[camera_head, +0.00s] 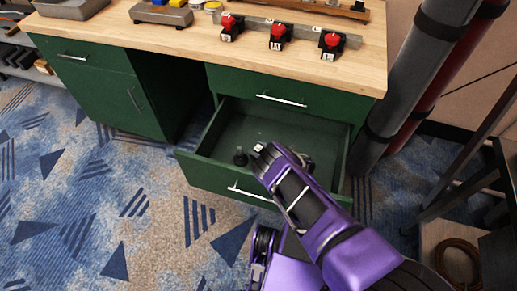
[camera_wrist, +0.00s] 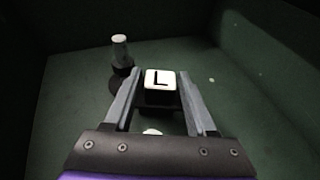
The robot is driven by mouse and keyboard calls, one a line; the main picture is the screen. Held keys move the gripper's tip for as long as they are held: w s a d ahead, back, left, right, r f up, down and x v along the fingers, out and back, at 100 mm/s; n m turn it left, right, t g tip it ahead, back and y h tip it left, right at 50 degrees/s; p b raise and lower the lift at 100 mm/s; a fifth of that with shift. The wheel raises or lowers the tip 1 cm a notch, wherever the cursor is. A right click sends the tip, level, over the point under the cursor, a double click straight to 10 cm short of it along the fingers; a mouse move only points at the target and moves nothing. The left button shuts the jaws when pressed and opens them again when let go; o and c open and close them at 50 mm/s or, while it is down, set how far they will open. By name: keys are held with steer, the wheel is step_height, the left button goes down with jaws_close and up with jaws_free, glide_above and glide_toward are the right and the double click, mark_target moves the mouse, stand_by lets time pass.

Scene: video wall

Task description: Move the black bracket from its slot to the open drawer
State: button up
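A black block (camera_wrist: 158,99) with a white face marked "L" is between the fingertips of my gripper (camera_wrist: 160,88) in the wrist view; I take it for the black bracket. The fingers lie against its two sides, and its underside is hidden. In the head view my gripper (camera_head: 263,151) is low inside the open drawer (camera_head: 213,178) of the green desk. There the block shows only as a small white patch at the fingertips. I cannot tell whether it touches the drawer floor.
A dark bottle-like piece with a pale top (camera_wrist: 121,54) stands in the drawer left of my fingers. Several red-knobbed black pieces (camera_head: 277,37) stand on the wooden desktop (camera_head: 160,50). Grey and red pipes (camera_head: 410,90) rise right of the desk. Patterned carpet lies in front.

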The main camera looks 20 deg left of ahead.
steer(key=shift+o, duration=0.8)
steer(key=shift+r, duration=0.2)
steer(key=p+v, duration=0.2)
steer(key=v, duration=0.5)
steer(key=shift+s+d, duration=0.2)
steer(key=shift+d, duration=0.05)
